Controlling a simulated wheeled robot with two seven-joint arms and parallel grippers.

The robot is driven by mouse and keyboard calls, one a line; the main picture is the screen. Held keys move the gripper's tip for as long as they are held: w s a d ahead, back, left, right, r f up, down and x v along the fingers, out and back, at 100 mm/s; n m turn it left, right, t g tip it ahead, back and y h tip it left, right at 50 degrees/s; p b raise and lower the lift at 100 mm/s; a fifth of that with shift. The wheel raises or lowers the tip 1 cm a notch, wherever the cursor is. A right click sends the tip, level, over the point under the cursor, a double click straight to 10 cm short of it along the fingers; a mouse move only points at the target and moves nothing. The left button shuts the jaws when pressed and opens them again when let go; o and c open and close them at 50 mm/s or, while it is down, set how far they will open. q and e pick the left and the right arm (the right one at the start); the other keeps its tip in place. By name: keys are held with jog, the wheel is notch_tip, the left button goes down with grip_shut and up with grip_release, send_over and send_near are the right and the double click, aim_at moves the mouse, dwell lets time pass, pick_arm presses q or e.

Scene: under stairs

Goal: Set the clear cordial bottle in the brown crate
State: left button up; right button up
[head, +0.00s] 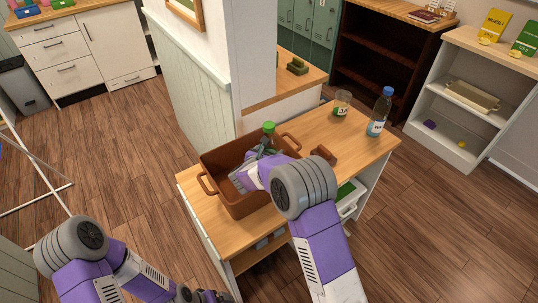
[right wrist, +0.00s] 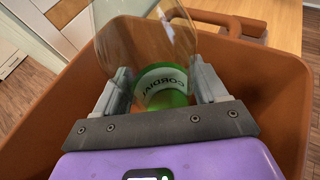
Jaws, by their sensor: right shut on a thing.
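The clear cordial bottle has a green cap (head: 269,127). In the right wrist view the bottle (right wrist: 145,40) shows its clear body and a green label reading CORDIAL. My right gripper (head: 257,163) is shut on the bottle, with one finger on each side near the label. It reaches down into the brown crate (head: 238,212), whose walls (right wrist: 272,82) surround gripper and bottle in the right wrist view. Whether the bottle's base touches the crate floor is hidden.
The crate stands on a wooden counter (head: 368,150). A blue-capped water bottle (head: 379,113), a jar (head: 342,104) and a small brown object (head: 323,152) stand to its right. A wall pillar rises behind the crate. The floor at left is mostly clear.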

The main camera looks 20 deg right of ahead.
jog(key=shift+f, duration=0.1)
jog(key=o, duration=1.5)
jog(key=shift+r, duration=0.2)
jog(key=p+v, duration=0.2)
jog(key=v, duration=1)
jog(key=shift+f, duration=0.15)
